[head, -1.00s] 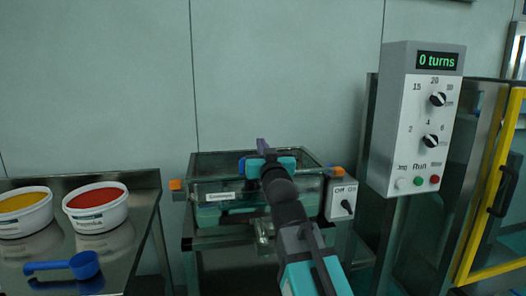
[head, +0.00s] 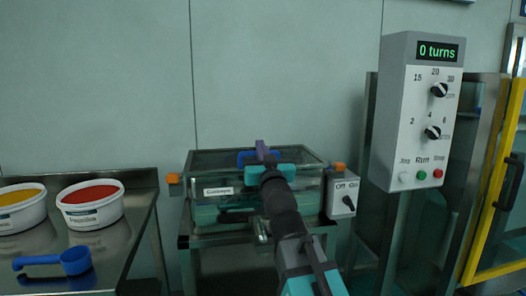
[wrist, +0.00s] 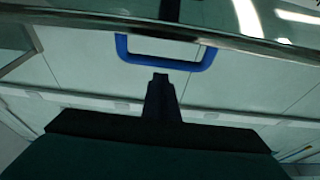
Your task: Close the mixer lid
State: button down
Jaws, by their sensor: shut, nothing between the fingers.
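A clear box with a dark-edged lid (head: 215,160) stands in the middle, and the lid looks flat over it. A blue handle (head: 243,155) sits by the lid's far part, partly hidden by my gripper. In the wrist view, the blue handle (wrist: 165,60) hangs from a metal-edged clear panel. My gripper (head: 263,150) is shut and empty, above the lid beside the handle. In the wrist view, the fingertips of my gripper (wrist: 160,77) are just below the handle in the picture. I cannot tell whether they touch it.
A grey control box (head: 415,115) reading "0 turns" stands at the right, by a yellow-framed door (head: 495,190). An Off/On switch box (head: 340,195) is beside the clear box. A metal table (head: 130,230) at the left bears two tubs and a blue scoop (head: 55,262).

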jog(key=shift+s+d+f+b, duration=0.1)
jog(key=shift+s+f+b, duration=0.05)
jog(key=shift+f+b, duration=0.65)
jog(key=shift+s+f+b, duration=0.15)
jog(key=shift+f+b, duration=0.35)
jog(key=shift+b, duration=0.45)
jog(key=shift+s+f, duration=0.1)
jog(key=shift+f, duration=0.2)
jog(key=shift+r, duration=0.15)
notch_tip(320, 180, up, 5)
jog(key=s+p, duration=0.1)
jog(key=p, duration=0.3)
jog(key=s+d+f+b, duration=0.1)
jog(key=s+f+b, duration=0.4)
jog(key=s+b, duration=0.3)
jog(key=shift+s+b, duration=0.25)
jog(key=shift+b, duration=2.05)
